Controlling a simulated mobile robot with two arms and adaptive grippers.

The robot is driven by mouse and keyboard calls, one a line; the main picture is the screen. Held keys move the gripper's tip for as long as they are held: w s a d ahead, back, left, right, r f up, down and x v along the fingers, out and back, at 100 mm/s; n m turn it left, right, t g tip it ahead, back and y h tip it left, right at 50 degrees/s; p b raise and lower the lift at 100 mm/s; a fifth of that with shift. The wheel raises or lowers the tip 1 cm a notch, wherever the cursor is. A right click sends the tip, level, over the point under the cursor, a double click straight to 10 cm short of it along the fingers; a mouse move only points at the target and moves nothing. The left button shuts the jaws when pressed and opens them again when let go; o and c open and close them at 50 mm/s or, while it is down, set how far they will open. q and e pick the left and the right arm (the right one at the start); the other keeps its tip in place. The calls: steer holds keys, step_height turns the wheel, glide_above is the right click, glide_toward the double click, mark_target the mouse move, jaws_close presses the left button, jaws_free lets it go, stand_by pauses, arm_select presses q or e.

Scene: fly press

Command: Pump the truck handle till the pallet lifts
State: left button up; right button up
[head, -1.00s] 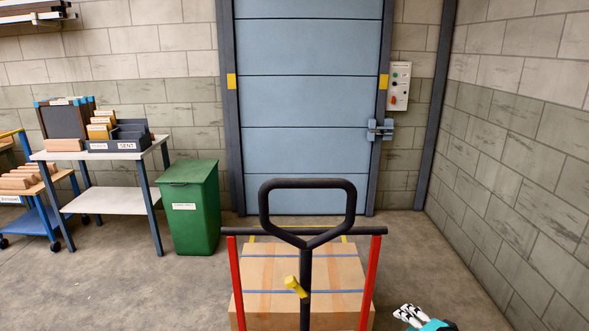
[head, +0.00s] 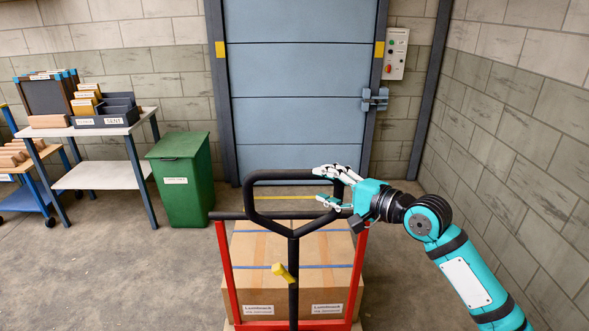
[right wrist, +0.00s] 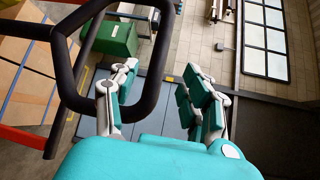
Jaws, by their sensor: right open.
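The black loop handle (head: 254,197) of the pallet truck stands upright in the head view, on a dark stem with a small yellow lever (head: 285,272). My right gripper (head: 325,185) is open at the loop's upper right corner. In the right wrist view the loop (right wrist: 62,75) overlaps the left finger of the open gripper (right wrist: 160,85); I cannot tell whether it touches. The red truck frame (head: 228,275) stands around cardboard boxes (head: 262,248). A pale edge under the boxes may be the pallet; its height off the floor is hidden. My left gripper is out of view.
A green bin (head: 182,180) and a table (head: 145,115) with trays stand to the left. A closed blue shutter door (head: 295,110) is behind the truck. A block wall (head: 530,130) bounds the right side. Floor is clear on either side of the truck.

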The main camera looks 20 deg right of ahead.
mark_target(300, 178)
steer(key=p+x, duration=0.2)
steer(key=x, duration=0.7)
steer(key=shift+w+a, duration=0.1)
steer(key=shift+w, duration=0.25)
steer(key=shift+c, duration=0.3)
steer(key=shift+f, duration=0.1)
jaws_close()
